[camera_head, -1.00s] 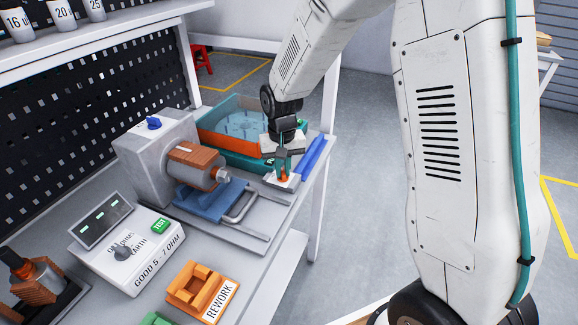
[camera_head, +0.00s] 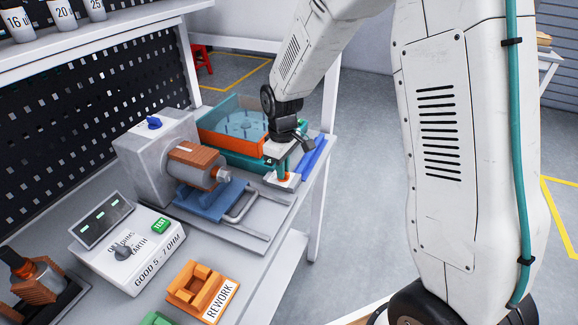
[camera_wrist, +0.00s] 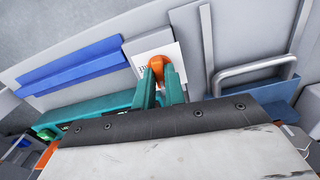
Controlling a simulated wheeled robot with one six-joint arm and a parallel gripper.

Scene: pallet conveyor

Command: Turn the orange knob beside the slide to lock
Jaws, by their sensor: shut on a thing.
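The orange knob (camera_wrist: 157,63) sits on a small pale block (camera_wrist: 143,44) with dark marks on its top. My gripper (camera_wrist: 159,75) has teal fingers and is shut on the knob, with one finger on each side of it. In the head view my gripper (camera_head: 283,168) points down at the block, and the knob there is mostly hidden by the fingers. The slide (camera_head: 209,199) is a blue carriage with a grey bar handle (camera_head: 246,203), just left of the block. A copper-wound part (camera_head: 196,166) lies above the slide, against the grey machine housing (camera_head: 150,160).
A blue rail (camera_head: 314,156) lies close to the right of my gripper. An orange and teal bin (camera_head: 235,137) stands behind it. A tester box (camera_head: 128,250) and an orange REWORK holder (camera_head: 200,290) are at the front. Open floor lies right of the bench.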

